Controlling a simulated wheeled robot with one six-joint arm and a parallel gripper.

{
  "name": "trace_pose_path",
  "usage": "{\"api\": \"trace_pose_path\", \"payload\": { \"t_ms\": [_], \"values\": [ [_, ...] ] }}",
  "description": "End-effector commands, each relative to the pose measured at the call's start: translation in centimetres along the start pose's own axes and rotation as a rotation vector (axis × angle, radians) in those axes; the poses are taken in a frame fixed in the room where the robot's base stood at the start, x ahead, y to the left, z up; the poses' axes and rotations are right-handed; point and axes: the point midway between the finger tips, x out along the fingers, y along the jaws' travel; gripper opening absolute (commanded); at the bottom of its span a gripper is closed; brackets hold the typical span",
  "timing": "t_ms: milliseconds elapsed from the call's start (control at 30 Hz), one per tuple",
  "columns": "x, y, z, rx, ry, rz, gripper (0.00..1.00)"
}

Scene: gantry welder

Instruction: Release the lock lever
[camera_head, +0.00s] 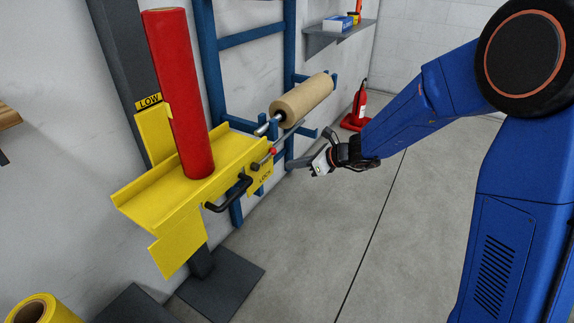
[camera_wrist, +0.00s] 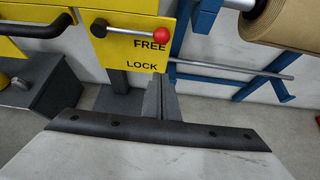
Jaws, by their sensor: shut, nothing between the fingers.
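The lock lever is a grey rod with a red knob (camera_wrist: 162,36) and a black pivot (camera_wrist: 99,28). It lies nearly level across a yellow plate (camera_wrist: 113,54), just above the printed word FREE, with LOCK printed lower. In the head view the red knob (camera_head: 273,152) shows at the right end of the yellow carriage (camera_head: 150,196). My gripper (camera_head: 291,165) is shut and empty, to the right of the plate and apart from the knob. In the wrist view its fingers (camera_wrist: 160,98) point at the plate, below the knob.
A red roll (camera_head: 180,95) stands upright on the carriage. A black handle (camera_head: 228,197) juts from its front. A blue rack (camera_head: 210,60) holds a brown roll (camera_head: 302,98) behind my gripper. A fire extinguisher (camera_head: 359,105) stands farther back. The floor at right is clear.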

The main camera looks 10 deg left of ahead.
Motion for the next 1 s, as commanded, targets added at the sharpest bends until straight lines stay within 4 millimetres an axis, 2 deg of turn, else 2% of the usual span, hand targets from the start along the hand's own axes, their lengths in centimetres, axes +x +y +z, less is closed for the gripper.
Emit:
{"api": "trace_pose_path", "payload": {
  "t_ms": [100, 300, 500, 867, 1000],
  "values": [
    [-2.0, 0.2, 0.1, -0.001, -0.002, -0.002, 0.00],
    [-4.3, 0.5, 0.0, -0.001, -0.001, -0.001, 0.00],
    [-5.1, 0.6, -0.1, 0.000, 0.000, 0.000, 0.00],
    [-5.3, 0.7, 0.0, -0.009, 0.001, 0.002, 0.00],
    [-7.2, 1.7, 0.4, -0.098, 0.011, 0.014, 0.00]
  ]
}}
